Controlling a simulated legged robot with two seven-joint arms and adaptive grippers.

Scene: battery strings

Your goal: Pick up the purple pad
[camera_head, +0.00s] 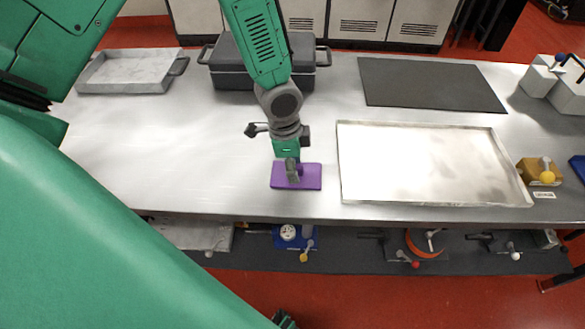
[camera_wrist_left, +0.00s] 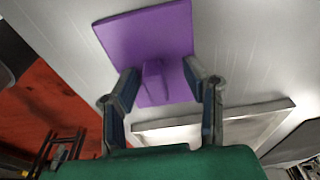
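The purple pad (camera_head: 309,176) lies flat on the metal table, near its front edge and just left of the large shallow tray. It is a rectangular plate with a raised purple handle in its middle. In the left wrist view the pad (camera_wrist_left: 150,38) fills the upper middle. My left gripper (camera_head: 292,171) is over the pad and hides part of it. In the left wrist view its two fingers (camera_wrist_left: 163,76) are spread, one on each side of the handle, with gaps visible between. I cannot tell how far the fingertips are from the pad. My right gripper does not show.
The large shallow metal tray (camera_head: 428,197) lies right of the pad. A dark mat (camera_head: 430,84) and a dark lidded box (camera_head: 232,80) lie farther back. A grey tray (camera_head: 128,72) is at the back left. A yellow valve piece (camera_head: 541,171) is at the right. The table left of the pad is clear.

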